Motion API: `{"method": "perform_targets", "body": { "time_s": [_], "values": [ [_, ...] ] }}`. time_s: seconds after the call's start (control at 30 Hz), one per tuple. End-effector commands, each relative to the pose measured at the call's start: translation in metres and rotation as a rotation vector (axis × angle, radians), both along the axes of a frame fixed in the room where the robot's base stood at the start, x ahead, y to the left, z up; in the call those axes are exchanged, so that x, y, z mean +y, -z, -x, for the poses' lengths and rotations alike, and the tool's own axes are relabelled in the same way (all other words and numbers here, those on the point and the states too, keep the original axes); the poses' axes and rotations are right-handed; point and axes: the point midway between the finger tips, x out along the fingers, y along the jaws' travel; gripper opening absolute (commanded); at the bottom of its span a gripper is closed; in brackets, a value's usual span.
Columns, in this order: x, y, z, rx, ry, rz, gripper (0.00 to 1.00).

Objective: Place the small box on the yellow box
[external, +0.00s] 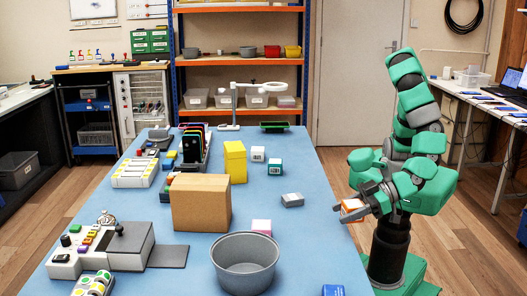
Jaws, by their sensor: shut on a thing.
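The yellow box (235,163) stands upright on the blue table, behind a larger brown cardboard box (201,203). My gripper (354,211) is at the table's right edge, to the right of the yellow box and nearer the camera. It is shut on a small orange and white box (347,206). The fingers and green wrist hide part of this small box. I cannot tell its exact height over the table edge.
Small boxes stand nearby: white and black (257,154), white and teal (275,167), white and pink (262,227). A grey bowl (245,264) stands in front. The table's right middle is mostly clear.

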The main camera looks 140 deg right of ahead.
Motion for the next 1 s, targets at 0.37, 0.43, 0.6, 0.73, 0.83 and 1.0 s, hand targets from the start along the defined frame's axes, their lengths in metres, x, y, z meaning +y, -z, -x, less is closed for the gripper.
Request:
{"method": "perform_targets", "body": {
  "time_s": [0.37,0.43,0.6,0.73,0.83,1.0],
  "values": [
    [-0.079,-0.033,-0.006,-0.019,0.068,-0.025,0.22],
    [-0.100,-0.040,-0.004,-0.019,0.086,-0.029,0.22],
    [-0.150,-0.058,0.005,-0.024,0.135,-0.031,0.22],
    [-0.189,-0.069,0.018,-0.022,0.181,-0.029,0.22],
    [-0.220,-0.078,0.031,-0.022,0.220,-0.024,0.22],
    [-0.271,-0.092,0.059,-0.018,0.291,-0.015,0.22]
  ]
}}
